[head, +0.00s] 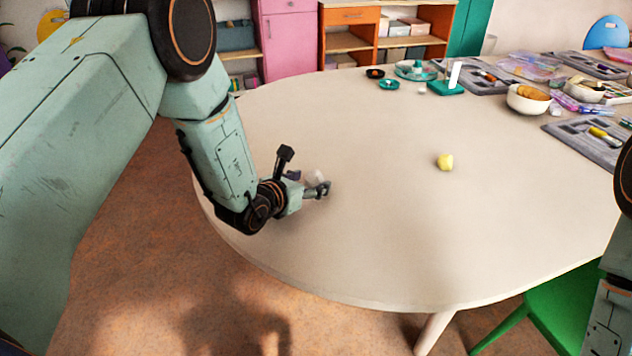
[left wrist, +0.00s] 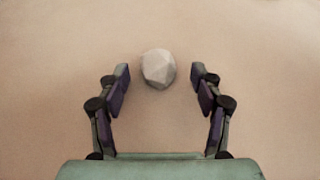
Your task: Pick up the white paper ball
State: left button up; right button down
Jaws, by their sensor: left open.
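The white paper ball (left wrist: 158,68) is a crumpled, faceted lump on the table. In the left wrist view it lies just ahead of and between the fingertips of my left gripper (left wrist: 160,82), touching neither finger. In the head view the ball (head: 316,177) is pale and partly hidden by my left gripper (head: 309,183), which is low over the left part of the table. The left gripper is open and empty. My right gripper is not in view; only part of the right arm shows at the right edge.
A yellow ball (head: 445,162) lies on the table (head: 380,230) to the right. Bowls (head: 528,99), grey trays (head: 590,143) and small dishes (head: 389,84) stand along the far and right side. A green chair (head: 560,310) is at the front right.

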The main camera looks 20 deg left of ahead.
pick_arm(q)
jog(key=shift+w+f, duration=0.2)
jog(key=shift+w, duration=0.3)
jog(key=shift+d, duration=0.15)
jog(key=shift+c, duration=0.4)
jog(key=c, duration=0.7)
